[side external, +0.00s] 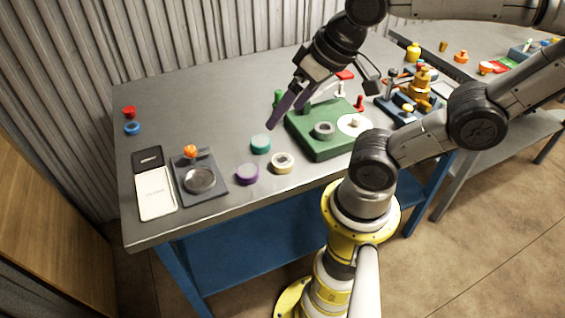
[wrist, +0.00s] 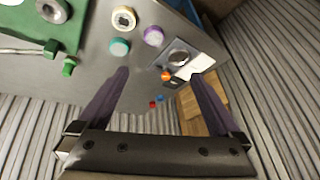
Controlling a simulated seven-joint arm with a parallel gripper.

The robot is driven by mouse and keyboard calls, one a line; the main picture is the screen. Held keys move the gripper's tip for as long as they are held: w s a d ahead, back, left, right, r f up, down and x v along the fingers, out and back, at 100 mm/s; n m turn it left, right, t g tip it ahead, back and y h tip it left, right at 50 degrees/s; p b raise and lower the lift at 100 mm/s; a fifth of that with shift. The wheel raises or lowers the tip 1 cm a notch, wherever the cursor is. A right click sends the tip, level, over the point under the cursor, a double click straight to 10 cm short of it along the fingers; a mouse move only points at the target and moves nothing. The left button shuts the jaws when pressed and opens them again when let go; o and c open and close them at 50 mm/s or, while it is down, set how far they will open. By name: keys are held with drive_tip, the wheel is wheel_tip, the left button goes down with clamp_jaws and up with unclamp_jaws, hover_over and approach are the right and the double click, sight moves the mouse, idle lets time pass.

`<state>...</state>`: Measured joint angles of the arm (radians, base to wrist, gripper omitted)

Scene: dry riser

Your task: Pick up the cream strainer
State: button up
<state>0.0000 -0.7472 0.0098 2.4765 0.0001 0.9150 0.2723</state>
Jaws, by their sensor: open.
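The cream strainer (side external: 283,163) is a short round cream piece with a dark centre, lying on the grey table between the purple round piece (side external: 247,174) and the green block (side external: 318,146). In the wrist view the cream strainer (wrist: 124,18) is near the top edge, left of centre. My gripper (side external: 282,112) is above the table, behind and higher than the strainer, apart from it. In the wrist view my gripper (wrist: 160,76) has its two dark purple fingers spread wide with nothing between them.
A teal round piece (side external: 261,144) lies close behind the strainer. A dark plate with a metal disc (side external: 199,180) and an orange knob (side external: 190,151) stands left, next to a white-and-black panel (side external: 156,190). Red (side external: 128,112) and blue (side external: 132,128) pieces lie far left.

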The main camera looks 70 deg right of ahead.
drive_tip(key=w+d+f+m+g, duration=0.3)
drive_tip(key=w+m, duration=0.1)
drive_tip(key=m, duration=0.6)
drive_tip(key=m+g, duration=0.3)
drive_tip(key=m, duration=0.1)
hover_over(283, 160)
drive_tip(key=f, duration=1.2)
drive_tip(key=shift+w+a+f, duration=0.35)
drive_tip(key=f, duration=0.4)
drive_tip(key=shift+s+d+f, duration=0.25)
drive_tip(key=shift+s+d, duration=0.1)
drive_tip(key=shift+f, duration=0.5)
drive_tip(key=c, duration=1.4)
drive_tip(key=shift+r, duration=0.1)
